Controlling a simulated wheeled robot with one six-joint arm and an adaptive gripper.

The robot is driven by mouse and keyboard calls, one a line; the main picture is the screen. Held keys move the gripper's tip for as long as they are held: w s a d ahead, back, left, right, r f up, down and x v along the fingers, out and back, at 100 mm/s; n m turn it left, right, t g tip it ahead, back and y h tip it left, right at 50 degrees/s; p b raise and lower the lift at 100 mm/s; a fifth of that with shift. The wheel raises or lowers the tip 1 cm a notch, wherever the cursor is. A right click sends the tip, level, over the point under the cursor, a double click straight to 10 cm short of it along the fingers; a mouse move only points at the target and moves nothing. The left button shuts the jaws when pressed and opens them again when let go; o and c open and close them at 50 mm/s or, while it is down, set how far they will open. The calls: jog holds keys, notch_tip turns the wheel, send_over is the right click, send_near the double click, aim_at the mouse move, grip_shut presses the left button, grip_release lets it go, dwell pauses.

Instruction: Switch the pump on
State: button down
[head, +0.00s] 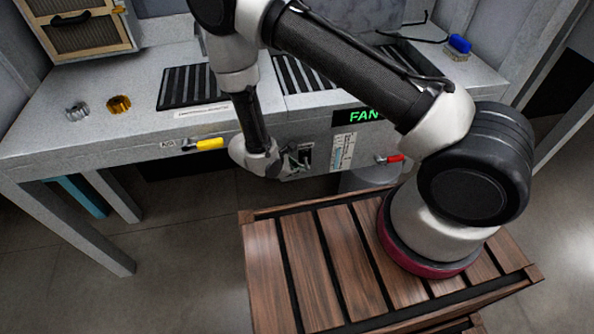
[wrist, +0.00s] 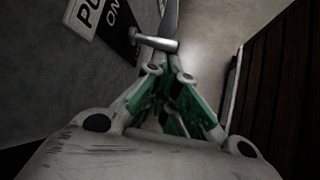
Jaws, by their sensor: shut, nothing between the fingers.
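The pump switch shows in the wrist view as a short metal lever (wrist: 155,42) sticking out from a black plate (wrist: 118,30) marked "ON". A white label with the letters "PU" (wrist: 88,14) is beside the plate; the rest of the word is cut off. My gripper (wrist: 170,62), with green finger links, is shut and empty, right at the lever's free end. I cannot tell whether it touches the lever. In the head view my gripper (head: 298,161) is at the bench's front panel, partly covering the black switch plate (head: 307,152).
A green "FAN" display (head: 362,116) and a red handle (head: 390,159) are right of the switch. A yellow handle (head: 206,144) is to the left. The grey bench (head: 60,142) holds black grilles (head: 192,86). Brown slats close off the wrist view's right side.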

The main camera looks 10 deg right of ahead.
jog(key=shift+r, duration=0.5)
jog(key=shift+d+r, duration=0.1)
jog(key=shift+r, duration=0.65)
jog(key=v, duration=1.2)
jog(key=shift+f, duration=0.1)
jog(key=s+d+r+m+y, duration=0.2)
jog(key=s+d+r+m, duration=0.3)
jog(key=d+r, duration=0.4)
jog(key=s+d+r+m+t+y, duration=0.1)
jog(key=s+d+r+m+y, duration=0.2)
jog(key=r, duration=1.4)
jog(key=s+d+r+m+y, duration=0.2)
jog(key=s+d+r+m, duration=0.6)
jog(key=d+r, duration=0.5)
jog(key=d, duration=0.4)
jog(key=shift+s+r+m+t, duration=0.25)
jog(key=shift+s+m+t, duration=0.05)
jog(key=shift+s+m, duration=0.1)
